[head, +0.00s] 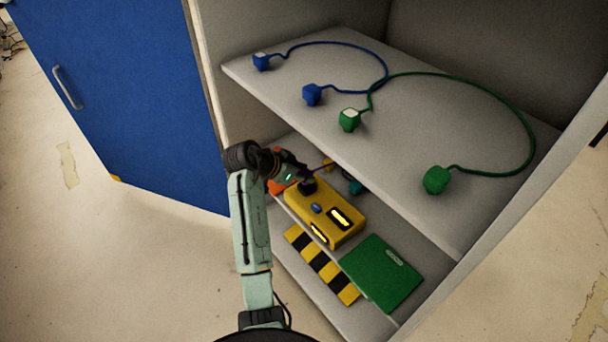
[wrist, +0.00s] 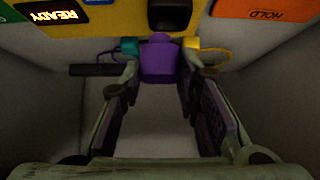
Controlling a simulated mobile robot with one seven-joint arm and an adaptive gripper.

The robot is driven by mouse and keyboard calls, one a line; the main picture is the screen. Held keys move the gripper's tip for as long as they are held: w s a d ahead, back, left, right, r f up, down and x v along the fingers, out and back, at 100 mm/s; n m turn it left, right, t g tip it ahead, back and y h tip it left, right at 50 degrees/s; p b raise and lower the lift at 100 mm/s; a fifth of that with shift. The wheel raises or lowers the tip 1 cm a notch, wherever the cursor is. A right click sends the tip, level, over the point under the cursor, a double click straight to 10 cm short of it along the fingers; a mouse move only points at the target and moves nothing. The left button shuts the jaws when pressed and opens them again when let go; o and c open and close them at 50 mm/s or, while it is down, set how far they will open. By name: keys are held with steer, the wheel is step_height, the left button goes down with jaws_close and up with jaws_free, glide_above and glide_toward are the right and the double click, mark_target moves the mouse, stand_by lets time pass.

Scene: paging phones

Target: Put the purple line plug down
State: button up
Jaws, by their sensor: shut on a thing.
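The purple line plug (wrist: 159,62) is between my gripper's fingers in the wrist view, and the fingers are shut on it. In the head view my gripper (head: 303,178) reaches into the lower shelf at the back edge of a yellow phone box (head: 345,232), and the plug cannot be made out there. A teal plug (wrist: 129,47) and a yellow plug (wrist: 192,43) show just beyond the fingers, one on each side of the purple plug. The box has a black part on top (wrist: 170,16). I cannot tell whether the purple plug touches a surface.
An orange HOLD pad (wrist: 262,11) and a green pad (head: 382,272) flank the box. A striped strip (head: 322,265) lies in front. The upper shelf (head: 270,85) overhangs, carrying blue plugs (head: 312,95) and green plugs (head: 437,180) with cords. A blue door (head: 120,90) stands open left.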

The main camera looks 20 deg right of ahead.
steer(key=shift+w+d+f, duration=0.1)
steer(key=shift+w+d, duration=0.35)
steer(key=shift+w, duration=0.25)
step_height(320, 180, down, 3)
steer(key=shift+f+p, duration=0.2)
steer(key=shift+p, duration=0.5)
steer(key=shift+f, duration=0.1)
steer(key=shift+f+b, duration=0.3)
steer(key=o, duration=1.2)
steer(key=shift+r, duration=0.1)
steer(key=shift+c, duration=0.2)
